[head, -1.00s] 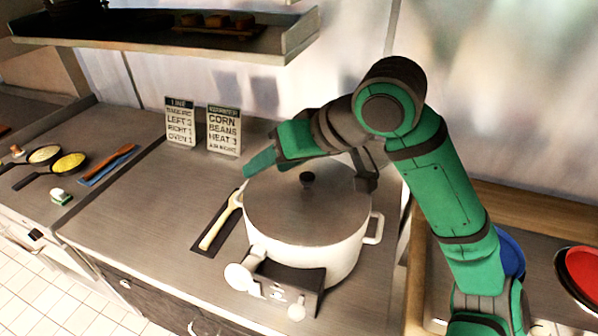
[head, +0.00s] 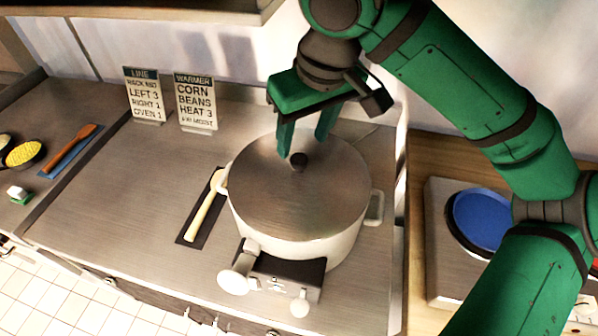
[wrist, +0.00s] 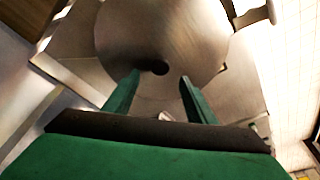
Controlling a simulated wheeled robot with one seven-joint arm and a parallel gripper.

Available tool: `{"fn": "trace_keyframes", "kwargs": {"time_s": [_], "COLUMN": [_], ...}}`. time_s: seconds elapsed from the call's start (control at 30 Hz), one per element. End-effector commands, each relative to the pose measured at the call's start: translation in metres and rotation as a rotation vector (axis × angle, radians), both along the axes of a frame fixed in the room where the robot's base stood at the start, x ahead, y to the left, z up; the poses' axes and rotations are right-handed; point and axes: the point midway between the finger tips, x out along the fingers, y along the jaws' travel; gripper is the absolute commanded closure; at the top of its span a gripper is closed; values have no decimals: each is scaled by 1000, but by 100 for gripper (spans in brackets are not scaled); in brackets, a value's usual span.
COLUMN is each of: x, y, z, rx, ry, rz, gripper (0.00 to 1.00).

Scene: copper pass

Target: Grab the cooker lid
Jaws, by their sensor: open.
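The cooker lid (head: 270,195) is a round brushed-metal disc with a small dark knob (head: 298,160) at its middle. It lies on a white two-handled pot (head: 300,250). In the wrist view the lid (wrist: 150,25) fills the upper middle, with its knob (wrist: 157,68) just beyond the fingertips and between their lines. My gripper (head: 303,145) is open, with its green fingers pointing down above the lid close to the knob. The fingers (wrist: 158,75) are empty in the wrist view. I cannot tell whether a fingertip touches the lid.
The cooker has a dark control box (head: 285,278) with pale knobs in front. A pale-handled utensil (head: 203,215) lies on a dark mat to the left. Two signs (head: 195,103) stand behind left. A blue plate (head: 482,218) is on the right. The counter at left is mostly clear.

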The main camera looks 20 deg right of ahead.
Motion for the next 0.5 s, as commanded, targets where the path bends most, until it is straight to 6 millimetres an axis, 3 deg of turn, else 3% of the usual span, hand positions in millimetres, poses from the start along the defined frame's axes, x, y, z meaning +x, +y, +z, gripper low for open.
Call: {"fn": "trace_keyframes", "kwargs": {"time_s": [0.17, 0.5], "x": [2, 10], "y": [0, -2], "z": [-11, -51], "rx": [-1, 0], "ry": [0, -1], "rz": [1, -5], "gripper": [49, 49]}}
